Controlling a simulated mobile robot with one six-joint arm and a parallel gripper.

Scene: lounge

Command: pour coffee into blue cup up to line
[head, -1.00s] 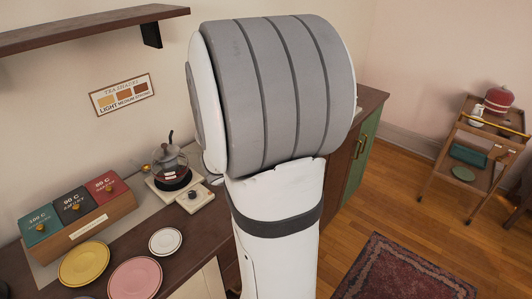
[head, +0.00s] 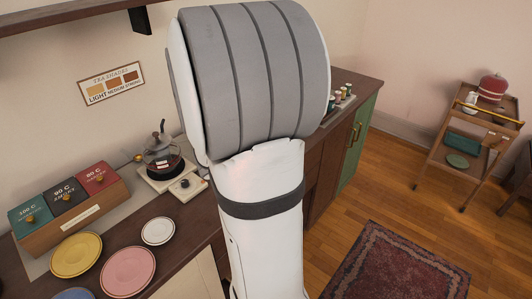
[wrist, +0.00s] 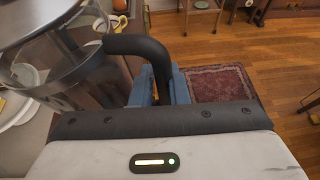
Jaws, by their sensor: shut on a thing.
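My gripper (wrist: 160,88) is shut on the black curved handle (wrist: 140,46) of a clear glass pot (wrist: 60,80) with metal bands, seen at the left of the wrist view. How much coffee is in it cannot be told. In the head view my arm hides the gripper and this pot. No blue cup can be made out in either view. Several small coloured cups or jars (head: 340,96) stand at the far end of the counter in the head view.
On the counter, a glass kettle (head: 161,155) stands on a burner beside a box with green, black and red lids (head: 69,198). Yellow (head: 77,254), pink (head: 128,271) and white (head: 158,231) plates lie in front. A cart (head: 476,135) stands right; a rug (head: 395,265) lies on the floor.

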